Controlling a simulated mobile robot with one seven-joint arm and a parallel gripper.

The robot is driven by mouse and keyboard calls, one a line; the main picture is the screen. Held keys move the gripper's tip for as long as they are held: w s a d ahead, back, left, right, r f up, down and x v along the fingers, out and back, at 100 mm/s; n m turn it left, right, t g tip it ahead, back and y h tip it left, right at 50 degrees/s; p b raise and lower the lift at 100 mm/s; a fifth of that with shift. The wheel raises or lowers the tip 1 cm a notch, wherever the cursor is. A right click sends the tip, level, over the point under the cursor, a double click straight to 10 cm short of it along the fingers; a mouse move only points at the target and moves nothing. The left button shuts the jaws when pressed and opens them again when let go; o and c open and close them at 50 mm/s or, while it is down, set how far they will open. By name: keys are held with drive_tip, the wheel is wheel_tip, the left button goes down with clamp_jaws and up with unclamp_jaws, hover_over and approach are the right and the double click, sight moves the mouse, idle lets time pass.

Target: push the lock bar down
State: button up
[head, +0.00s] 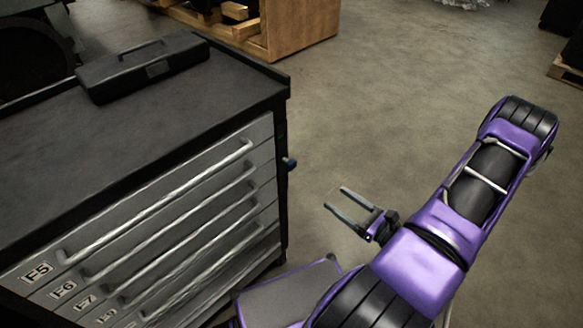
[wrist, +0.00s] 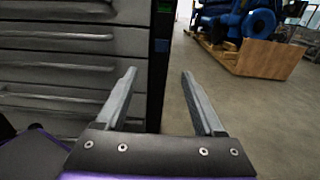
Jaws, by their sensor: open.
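A grey drawer cabinet (head: 160,230) with a dark top stands at the left. What looks like the lock bar is a dark upright strip (wrist: 154,85) along the right edge of the drawer fronts in the wrist view. It carries a green patch (wrist: 164,20) and a blue piece (wrist: 162,46). In the head view a small blue knob (head: 290,163) sticks out from the cabinet's right side. My gripper (head: 336,198) is open and empty, to the right of the cabinet and apart from the knob. In the wrist view the gripper (wrist: 158,73) points toward the cabinet's right edge.
A black case (head: 143,66) lies on the cabinet top. Long drawer handles (head: 160,200) stick out at the front. A wooden crate (head: 300,30) stands behind. A blue engine (wrist: 235,20) sits on a wooden base in the wrist view.

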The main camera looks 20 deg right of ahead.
sight(294, 166)
drive_tip(key=x, duration=1.7)
drive_tip(key=shift+w+d+b, duration=0.1)
drive_tip(key=shift+w+b, duration=0.15)
drive_tip(key=shift+b, duration=0.1)
clamp_jaws()
idle(0.6)
